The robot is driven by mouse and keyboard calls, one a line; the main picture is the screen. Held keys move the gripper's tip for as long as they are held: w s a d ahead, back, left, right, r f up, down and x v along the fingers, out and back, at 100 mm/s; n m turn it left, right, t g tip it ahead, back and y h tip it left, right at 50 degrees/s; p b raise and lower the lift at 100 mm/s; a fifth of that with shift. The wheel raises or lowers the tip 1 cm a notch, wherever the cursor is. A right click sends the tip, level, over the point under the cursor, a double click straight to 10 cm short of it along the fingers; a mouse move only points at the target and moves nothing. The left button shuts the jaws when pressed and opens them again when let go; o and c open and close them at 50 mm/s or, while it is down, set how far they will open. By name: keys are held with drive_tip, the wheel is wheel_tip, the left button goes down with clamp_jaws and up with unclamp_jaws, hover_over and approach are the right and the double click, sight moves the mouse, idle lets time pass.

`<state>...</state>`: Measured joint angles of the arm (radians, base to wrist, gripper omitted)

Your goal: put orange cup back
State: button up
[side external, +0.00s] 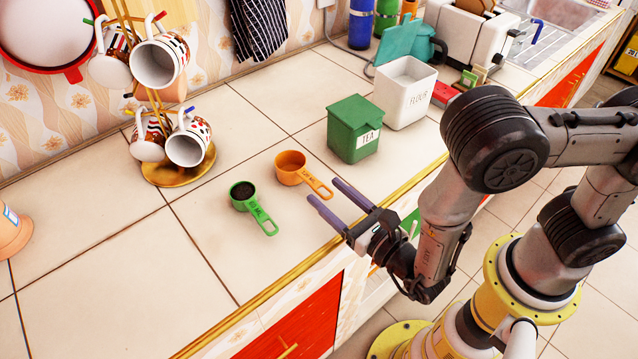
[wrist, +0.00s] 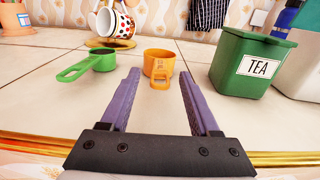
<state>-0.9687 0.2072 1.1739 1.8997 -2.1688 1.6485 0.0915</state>
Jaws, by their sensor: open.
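An orange measuring cup (side external: 291,169) stands upright on the tiled counter, its handle pointing toward the counter's front edge and my gripper. In the wrist view the orange cup (wrist: 159,64) is ahead, between the lines of the two fingers. My gripper (side external: 330,199) is open and empty, low over the counter's front edge, apart from the cup. In the wrist view the gripper's purple fingers (wrist: 158,86) are spread wide, with the cup's handle end near the fingertip level.
A green measuring cup (side external: 244,197) with dark contents sits left of the orange one. A green TEA box (side external: 355,128) and a white FLOUR canister (side external: 404,92) stand to the right. A wooden mug tree (side external: 178,172) holds several mugs behind. The left front counter is clear.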

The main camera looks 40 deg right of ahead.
drive_tip(key=shift+s, duration=0.7)
drive_tip(key=d+r+m+h, duration=0.1)
drive_tip(key=d+h, duration=0.1)
drive_tip(key=w+d+r+m+h, duration=0.1)
drive_tip(key=d+r+m, duration=0.1)
drive_tip(key=w+d+r+m+h, duration=0.1)
drive_tip(key=d+m+h, duration=0.1)
drive_tip(key=shift+w+d+r+g+h, duration=0.1)
drive_tip(key=shift+d+r+g+h, duration=0.15)
drive_tip(key=shift+r+g+h, duration=0.1)
drive_tip(key=s+d+r+m+g+h, duration=0.35)
drive_tip(key=d+m+g, duration=0.25)
drive_tip(key=d+m, duration=0.25)
drive_tip(key=s+d+r+m+g+h, duration=0.3)
drive_tip(key=s+d+r+m+g, duration=0.15)
drive_tip(key=d+m+g, duration=0.35)
drive_tip(key=s+d+m+g+y, duration=0.1)
drive_tip(key=s+m+g+y, duration=0.1)
drive_tip(key=s+m+y, duration=0.55)
drive_tip(key=s+a+r+m+t+y, duration=0.3)
drive_tip(key=a+r+m+t+y, duration=0.1)
drive_tip(key=a+r+m, duration=0.1)
drive_tip(key=shift+a+m+y, duration=0.35)
drive_tip(key=shift+a+m, duration=0.35)
drive_tip(key=shift+m, duration=0.4)
